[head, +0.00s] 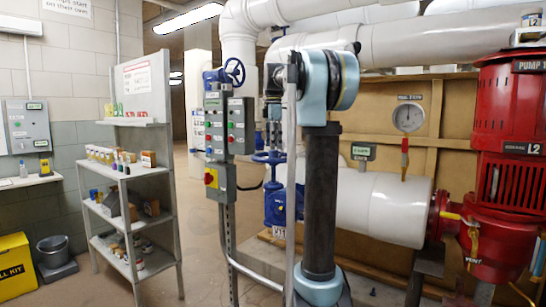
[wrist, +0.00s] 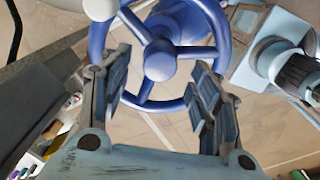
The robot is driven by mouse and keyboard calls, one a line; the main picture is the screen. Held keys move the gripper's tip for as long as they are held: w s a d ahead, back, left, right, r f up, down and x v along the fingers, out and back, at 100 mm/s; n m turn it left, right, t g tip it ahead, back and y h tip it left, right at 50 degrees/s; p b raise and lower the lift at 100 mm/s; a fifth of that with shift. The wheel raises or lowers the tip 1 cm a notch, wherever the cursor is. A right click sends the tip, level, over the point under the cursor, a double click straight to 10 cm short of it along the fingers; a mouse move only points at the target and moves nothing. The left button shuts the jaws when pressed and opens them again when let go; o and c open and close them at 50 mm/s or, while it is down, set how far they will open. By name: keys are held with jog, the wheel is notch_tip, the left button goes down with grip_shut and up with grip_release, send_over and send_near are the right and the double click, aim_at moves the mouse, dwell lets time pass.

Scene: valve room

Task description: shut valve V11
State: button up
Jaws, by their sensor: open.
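My gripper (wrist: 158,65) is open, one finger on each side of the hub; I cannot tell whether either touches the wheel. The head view shows an upper blue handwheel (head: 235,72) and a lower blue valve (head: 280,205) with a flat handwheel (head: 268,157). A tag (head: 279,232) below the lower valve is partly hidden and not clearly readable.
A switch box (head: 215,125) on a post stands left of the lower valve. A grey shelf (head: 130,172) with small goods is further left. White pipes (head: 385,207) and a red pump (head: 510,150) fill the right. Open floor (head: 200,200) lies between shelf and post.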

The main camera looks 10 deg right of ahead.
aim_at(274, 153)
jog(key=shift+f, duration=2.35)
jog(key=shift+c, duration=0.3)
jog(key=shift+s, duration=0.1)
jog(key=c, duration=0.9)
